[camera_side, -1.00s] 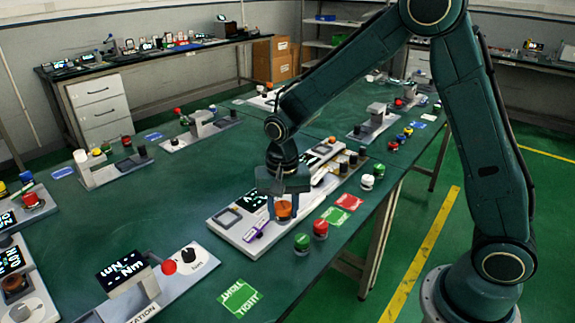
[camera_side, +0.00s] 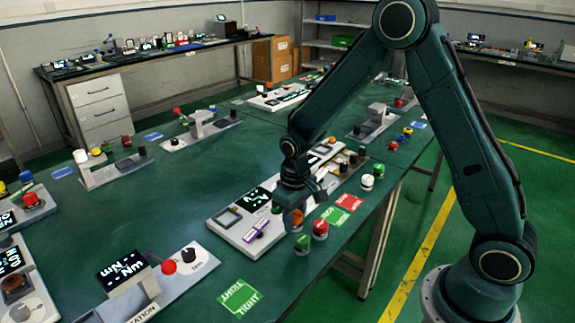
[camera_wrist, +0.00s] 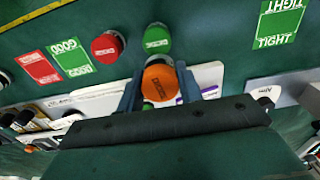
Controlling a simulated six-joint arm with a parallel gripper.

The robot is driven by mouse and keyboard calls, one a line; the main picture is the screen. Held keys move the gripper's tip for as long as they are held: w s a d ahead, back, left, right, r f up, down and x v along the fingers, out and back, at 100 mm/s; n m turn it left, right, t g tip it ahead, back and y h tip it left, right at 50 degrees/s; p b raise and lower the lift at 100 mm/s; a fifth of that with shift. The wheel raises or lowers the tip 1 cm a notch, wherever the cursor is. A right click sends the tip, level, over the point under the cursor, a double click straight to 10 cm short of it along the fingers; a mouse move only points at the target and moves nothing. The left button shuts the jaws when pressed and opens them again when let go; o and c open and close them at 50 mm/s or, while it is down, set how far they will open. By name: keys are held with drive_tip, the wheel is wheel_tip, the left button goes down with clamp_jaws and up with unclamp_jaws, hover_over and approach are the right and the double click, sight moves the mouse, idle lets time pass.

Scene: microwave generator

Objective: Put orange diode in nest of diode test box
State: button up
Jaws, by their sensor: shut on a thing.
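The orange diode (camera_side: 293,219) is a round orange cap held between the fingers of my gripper (camera_side: 297,206). In the wrist view the orange diode (camera_wrist: 160,82) sits between the two blue fingers of my gripper (camera_wrist: 159,92), which is shut on it. The white test box (camera_side: 225,229) with a dark screen, a square frame and a purple lever (camera_side: 256,230) lies to the left of the diode in the side view. In the wrist view part of the white box (camera_wrist: 207,76) shows behind the fingers. My gripper hides part of the box, and its nest is not clearly made out.
A green diode (camera_side: 302,244) and a red diode (camera_side: 320,229) stand close by on the table. Green (camera_side: 334,216) and red (camera_side: 349,202) cards lie to the right. Another device with a tilted screen (camera_side: 122,269) stands at the front left. Bare green table lies left of the box.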

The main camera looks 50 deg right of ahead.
wheel_tip(320, 180, up, 3)
drive_tip(key=a+m, duration=0.3)
drive_tip(key=m, duration=0.2)
wheel_tip(320, 180, up, 10)
drive_tip(key=m, duration=1.5)
hover_over(275, 273)
drive_tip(key=shift+r, duration=0.2)
wheel_tip(275, 273, down, 15)
drive_tip(key=shift+f, duration=0.15)
drive_tip(key=shift+f, duration=0.1)
drive_tip(key=shift+f, duration=2.1)
